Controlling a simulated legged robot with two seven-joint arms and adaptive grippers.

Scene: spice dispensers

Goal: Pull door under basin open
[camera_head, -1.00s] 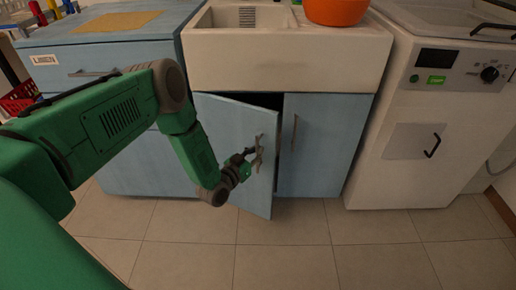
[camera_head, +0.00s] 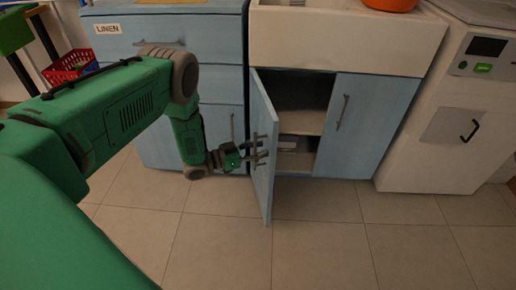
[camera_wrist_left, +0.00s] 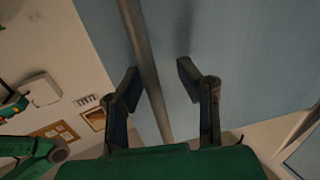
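The left door (camera_head: 264,180) under the basin (camera_head: 345,42) stands wide open, swung out to nearly edge-on in the head view. Its metal handle (camera_head: 254,146) is on the outer face, towards my left gripper (camera_head: 262,156). In the left wrist view, the handle (camera_wrist_left: 145,60) runs as a bar between the two fingers of my left gripper (camera_wrist_left: 155,80). The fingers are apart, one on each side of the bar, with a visible gap. The right door (camera_head: 365,130) is closed. My right gripper does not show.
Inside the cupboard is a shelf (camera_head: 300,120), with a greyish item below it. A blue drawer unit (camera_head: 215,85) stands left and a white appliance (camera_head: 445,130) right. The tiled floor (camera_head: 320,235) in front is clear. A red basket (camera_head: 72,66) is at far left.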

